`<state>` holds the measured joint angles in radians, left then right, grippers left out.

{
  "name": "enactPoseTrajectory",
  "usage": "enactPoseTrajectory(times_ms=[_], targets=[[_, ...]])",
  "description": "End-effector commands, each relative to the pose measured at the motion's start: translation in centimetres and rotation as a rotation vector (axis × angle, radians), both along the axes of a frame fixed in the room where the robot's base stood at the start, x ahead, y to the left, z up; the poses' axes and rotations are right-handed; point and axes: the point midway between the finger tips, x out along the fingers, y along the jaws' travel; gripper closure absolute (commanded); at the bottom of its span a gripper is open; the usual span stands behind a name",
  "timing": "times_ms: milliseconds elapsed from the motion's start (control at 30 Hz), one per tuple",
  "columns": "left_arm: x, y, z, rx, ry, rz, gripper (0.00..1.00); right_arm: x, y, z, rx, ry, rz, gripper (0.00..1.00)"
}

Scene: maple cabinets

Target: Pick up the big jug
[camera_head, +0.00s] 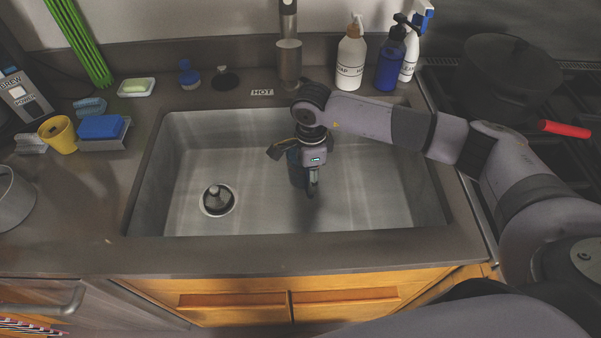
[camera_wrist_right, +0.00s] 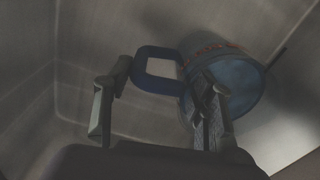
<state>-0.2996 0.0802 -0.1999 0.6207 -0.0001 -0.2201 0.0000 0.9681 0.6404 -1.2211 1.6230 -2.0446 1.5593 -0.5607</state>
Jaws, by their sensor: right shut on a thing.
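The big jug (camera_head: 296,168) is blue and sits in the sink basin, mostly hidden behind my right gripper (camera_head: 313,184) in the head view. In the right wrist view the jug (camera_wrist_right: 236,82) shows its blue round body with an orange-red marking and a dark blue loop handle. My right gripper (camera_wrist_right: 160,78) is shut on the jug at its handle side. One finger overlaps the jug's body; the exact contact is hard to see. Whether the jug touches the basin floor is unclear. My left gripper is not in view.
The faucet (camera_head: 288,60) rises behind. Soap bottle (camera_head: 350,62) and blue bottle (camera_head: 390,65) stand behind right. A pan (camera_head: 508,70) is on the stove; a yellow cup (camera_head: 59,135) is left.

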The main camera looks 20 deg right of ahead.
Motion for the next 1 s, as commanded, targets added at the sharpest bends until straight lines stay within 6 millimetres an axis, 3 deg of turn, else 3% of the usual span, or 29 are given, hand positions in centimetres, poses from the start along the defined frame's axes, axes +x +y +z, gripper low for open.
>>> enactPoseTrajectory(times_ms=[1000], targets=[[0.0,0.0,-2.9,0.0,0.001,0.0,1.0,-5.9,-9.7,0.0,0.002,-0.003,-0.001,1.0]])
